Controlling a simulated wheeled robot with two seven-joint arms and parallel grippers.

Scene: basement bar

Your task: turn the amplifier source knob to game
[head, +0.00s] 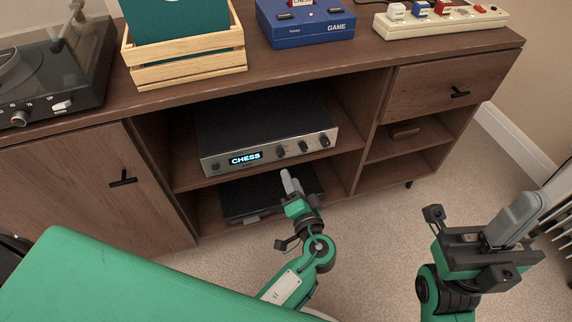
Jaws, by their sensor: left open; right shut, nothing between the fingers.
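The silver-fronted amplifier (270,150) sits on the upper open shelf of the cabinet. Its lit display (246,158) reads "CHESS". Three dark knobs show to the right of the display: a left knob (281,153), a middle knob (303,147) and a right knob (325,141). Labels beside them are too small to read. My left gripper (289,181) is open, in front of and below the amplifier's face, apart from the knobs in the picture. My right gripper (514,220) is shut and empty, off to the right over the carpet.
A dark device (240,202) lies on the shelf below. The wooden cabinet (350,75) carries a turntable (50,70), a wooden crate (190,72), a blue "GAME" console (306,30) and a beige button box (440,25). A divider stands right of the amplifier. Carpet (380,235) lies clear between my grippers.

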